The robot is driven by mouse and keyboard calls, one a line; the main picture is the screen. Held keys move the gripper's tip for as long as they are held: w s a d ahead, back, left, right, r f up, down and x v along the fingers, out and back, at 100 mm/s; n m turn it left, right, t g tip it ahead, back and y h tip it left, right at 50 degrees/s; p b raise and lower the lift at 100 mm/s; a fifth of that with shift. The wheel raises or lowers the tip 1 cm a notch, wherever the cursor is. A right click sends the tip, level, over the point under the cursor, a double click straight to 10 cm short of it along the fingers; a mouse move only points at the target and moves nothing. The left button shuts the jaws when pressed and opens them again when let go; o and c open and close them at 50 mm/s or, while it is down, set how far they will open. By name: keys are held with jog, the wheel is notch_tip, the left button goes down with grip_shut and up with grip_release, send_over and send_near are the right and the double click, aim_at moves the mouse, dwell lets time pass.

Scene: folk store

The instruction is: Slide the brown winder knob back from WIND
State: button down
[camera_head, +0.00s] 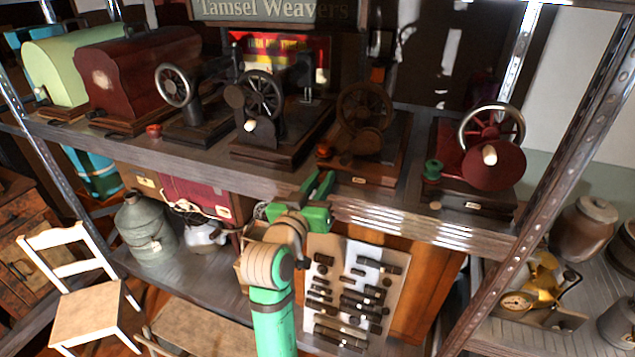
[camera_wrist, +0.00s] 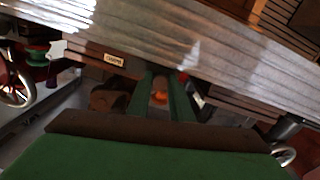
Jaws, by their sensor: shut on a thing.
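The brown sewing machine (camera_head: 378,142) stands on the shelf, with a dark spoked wheel. A small orange-brown winder knob (camera_head: 324,151) sits at its left, beside the wooden base. My gripper (camera_head: 321,180) reaches up from below to the front left of this machine, its green fingers just below the knob in the picture. In the wrist view, my gripper (camera_wrist: 164,82) has its two green fingers on either side of an orange piece of the knob (camera_wrist: 160,97). It is shut on the knob. The exact contact and the WIND marking cannot be made out.
A black machine (camera_head: 272,130) stands left of the brown one, and a red machine (camera_head: 492,165) with a green spool (camera_head: 433,168) to the right. The ridged shelf edge (camera_head: 420,229) runs close by my arm. A tool board (camera_head: 345,255) hangs below.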

jog(key=shift+w+a, duration=0.1)
jog(key=shift+a, duration=0.2)
jog(key=c, duration=1.6)
grip_release()
jog(key=shift+a, duration=0.15)
jog(key=shift+d, duration=0.2)
jog(key=v, duration=1.1)
jog(key=shift+d, duration=0.1)
